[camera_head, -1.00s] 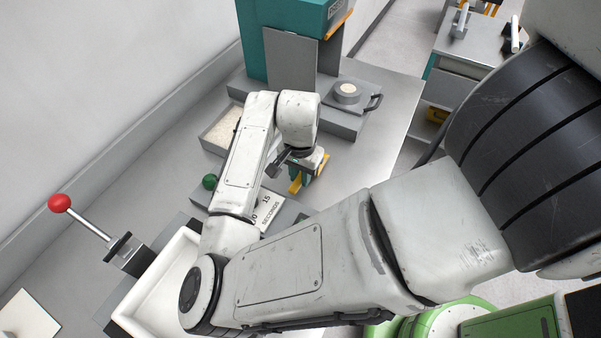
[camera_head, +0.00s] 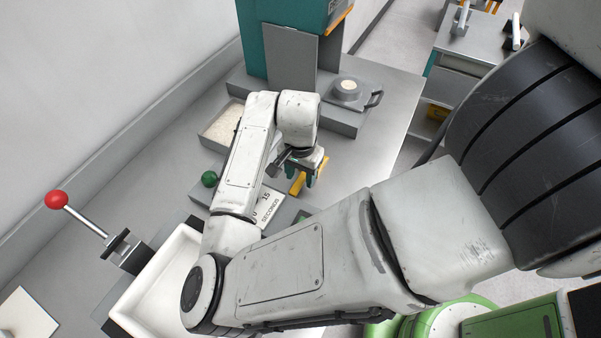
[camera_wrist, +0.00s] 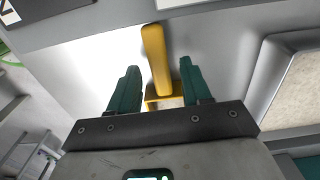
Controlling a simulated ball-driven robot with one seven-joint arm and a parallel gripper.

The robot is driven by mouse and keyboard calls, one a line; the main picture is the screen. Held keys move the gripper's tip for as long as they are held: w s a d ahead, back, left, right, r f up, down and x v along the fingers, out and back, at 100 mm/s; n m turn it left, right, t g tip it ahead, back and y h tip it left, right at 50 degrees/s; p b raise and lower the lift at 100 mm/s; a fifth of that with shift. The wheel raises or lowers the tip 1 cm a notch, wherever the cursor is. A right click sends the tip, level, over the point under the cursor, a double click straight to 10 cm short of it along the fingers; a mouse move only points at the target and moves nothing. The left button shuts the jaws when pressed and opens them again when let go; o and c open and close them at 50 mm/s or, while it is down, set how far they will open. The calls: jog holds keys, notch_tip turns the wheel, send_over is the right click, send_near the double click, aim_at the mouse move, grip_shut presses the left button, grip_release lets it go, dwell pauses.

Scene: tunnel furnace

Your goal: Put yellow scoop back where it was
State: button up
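The yellow scoop (camera_head: 298,183) lies low at the grey table beside my gripper in the head view, partly hidden by it. In the wrist view its yellow handle (camera_wrist: 156,60) runs between my two green fingers, with a gap on either side. My gripper (camera_wrist: 160,88) is open around the handle. In the head view my gripper (camera_head: 305,172) is over the middle of the table, partly covered by my wrist. The scoop's bowl end is mostly hidden behind the gripper body in the wrist view.
A tray of pale granular material (camera_head: 222,128) is left of my arm. A teal furnace (camera_head: 290,45) stands behind, with a round pale-topped piece (camera_head: 348,86) on its front platform. A green knob (camera_head: 209,179), timer sign (camera_head: 268,208) and red-ball lever (camera_head: 57,200) are at left. Table right is clear.

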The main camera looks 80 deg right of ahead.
aim_at(301, 179)
jog(key=shift+r+p, duration=0.4)
jog(key=shift+r, duration=0.1)
notch_tip(301, 179, up, 12)
jog(key=shift+r, duration=0.1)
dwell(0.4)
